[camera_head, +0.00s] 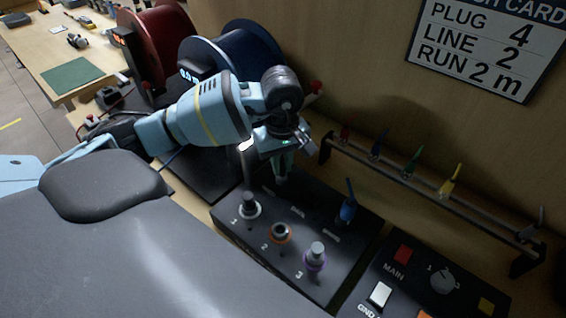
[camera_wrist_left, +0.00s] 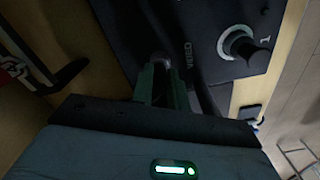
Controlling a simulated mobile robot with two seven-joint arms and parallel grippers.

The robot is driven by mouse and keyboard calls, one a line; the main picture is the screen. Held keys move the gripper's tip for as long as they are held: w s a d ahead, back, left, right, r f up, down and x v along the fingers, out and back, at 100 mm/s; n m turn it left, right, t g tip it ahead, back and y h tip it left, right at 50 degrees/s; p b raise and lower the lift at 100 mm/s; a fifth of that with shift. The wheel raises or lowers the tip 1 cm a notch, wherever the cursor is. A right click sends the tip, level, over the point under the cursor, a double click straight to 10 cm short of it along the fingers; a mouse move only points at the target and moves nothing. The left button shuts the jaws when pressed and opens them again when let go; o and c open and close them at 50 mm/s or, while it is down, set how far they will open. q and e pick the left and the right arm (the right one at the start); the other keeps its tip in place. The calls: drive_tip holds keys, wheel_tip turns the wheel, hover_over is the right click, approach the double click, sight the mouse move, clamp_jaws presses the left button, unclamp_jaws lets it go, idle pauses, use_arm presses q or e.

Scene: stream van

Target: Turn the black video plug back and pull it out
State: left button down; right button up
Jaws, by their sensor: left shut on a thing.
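My left gripper (camera_head: 281,178) points down at the back of the black socket panel (camera_head: 228,233), its fingers in front of the video socket. In the left wrist view the green fingers (camera_wrist_left: 164,88) are shut on the black video plug (camera_wrist_left: 161,61), beside the lettering "VIDEO". The plug's end toward the panel is dark, so I cannot tell how deep it sits or how it is turned. In the head view the gripper hides the plug. My right gripper is not in view.
Sockets 1 (camera_head: 249,207), 2 (camera_head: 280,233) and 3 (camera_head: 315,257) line the panel's front. A blue plug (camera_head: 348,209) stands at its right. A rack (camera_head: 398,177) with coloured plugs is behind. Cable drums (camera_head: 236,60) and a switch box (camera_head: 400,270) flank the panel.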

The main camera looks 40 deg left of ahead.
use_arm(q)
drive_tip(key=shift+m, duration=0.3)
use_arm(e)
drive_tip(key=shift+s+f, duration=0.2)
use_arm(q)
drive_tip(key=shift+m, duration=0.4)
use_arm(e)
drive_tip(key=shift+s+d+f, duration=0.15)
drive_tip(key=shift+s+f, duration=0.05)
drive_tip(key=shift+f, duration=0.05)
use_arm(q)
drive_tip(key=shift+b, duration=0.3)
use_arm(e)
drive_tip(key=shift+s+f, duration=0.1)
use_arm(q)
drive_tip(key=shift+r+m, duration=0.15)
drive_tip(key=shift+m, duration=0.45)
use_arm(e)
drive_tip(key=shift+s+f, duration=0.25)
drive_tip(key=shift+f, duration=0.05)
use_arm(q)
drive_tip(key=shift+m+b, duration=0.3)
drive_tip(key=shift+b, duration=0.05)
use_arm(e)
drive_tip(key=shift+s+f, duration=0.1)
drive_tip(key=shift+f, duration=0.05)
